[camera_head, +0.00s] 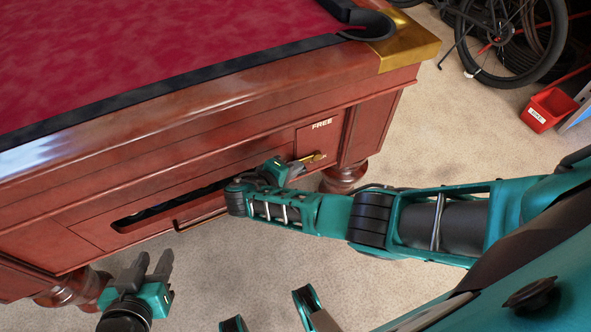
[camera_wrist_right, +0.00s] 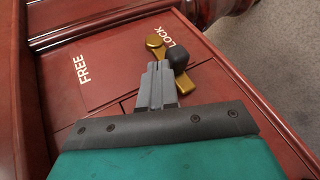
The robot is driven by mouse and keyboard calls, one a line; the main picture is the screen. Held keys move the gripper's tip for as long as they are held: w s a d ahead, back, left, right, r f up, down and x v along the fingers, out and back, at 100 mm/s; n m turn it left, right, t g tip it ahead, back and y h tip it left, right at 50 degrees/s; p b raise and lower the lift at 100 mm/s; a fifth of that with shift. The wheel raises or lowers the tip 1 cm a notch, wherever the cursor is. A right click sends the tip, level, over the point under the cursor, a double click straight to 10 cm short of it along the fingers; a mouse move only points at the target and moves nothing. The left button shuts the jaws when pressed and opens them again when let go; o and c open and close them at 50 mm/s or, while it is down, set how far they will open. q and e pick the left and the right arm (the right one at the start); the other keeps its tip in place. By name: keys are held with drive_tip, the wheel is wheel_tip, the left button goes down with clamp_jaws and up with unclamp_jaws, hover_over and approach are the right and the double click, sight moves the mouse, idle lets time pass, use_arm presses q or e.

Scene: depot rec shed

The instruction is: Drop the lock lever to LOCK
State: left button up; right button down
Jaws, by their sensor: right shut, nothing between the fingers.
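The brass lock lever (camera_head: 313,157) is on the panel at the near end of the pool table, below the white FREE marking (camera_head: 322,124). In the right wrist view the brass lever (camera_wrist_right: 157,42) has a round black knob (camera_wrist_right: 178,58) close to the white LOCK marking (camera_wrist_right: 172,44); FREE (camera_wrist_right: 82,69) is to the left. My right gripper (camera_wrist_right: 161,67) is shut and empty, its fingertips right beside the knob; I cannot tell whether they touch. My right gripper partly hides the lever in the head view. My left gripper (camera_head: 152,264) is open and empty, low at the left.
The pool table (camera_head: 230,100) with red cloth fills the upper left. A bicycle (camera_head: 510,35) and red bin (camera_head: 548,109) stand at upper right. Floor in front is clear.

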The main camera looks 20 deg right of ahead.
use_arm(q)
drive_tip(key=shift+s+f+b, duration=0.15)
drive_tip(key=shift+f+b, duration=0.25)
drive_tip(key=shift+f, duration=0.35)
use_arm(e)
drive_tip(key=shift+a+f, duration=0.1)
drive_tip(key=shift+f, duration=0.3)
use_arm(q)
drive_tip(key=shift+s+f, duration=0.1)
use_arm(e)
drive_tip(key=shift+s, duration=0.1)
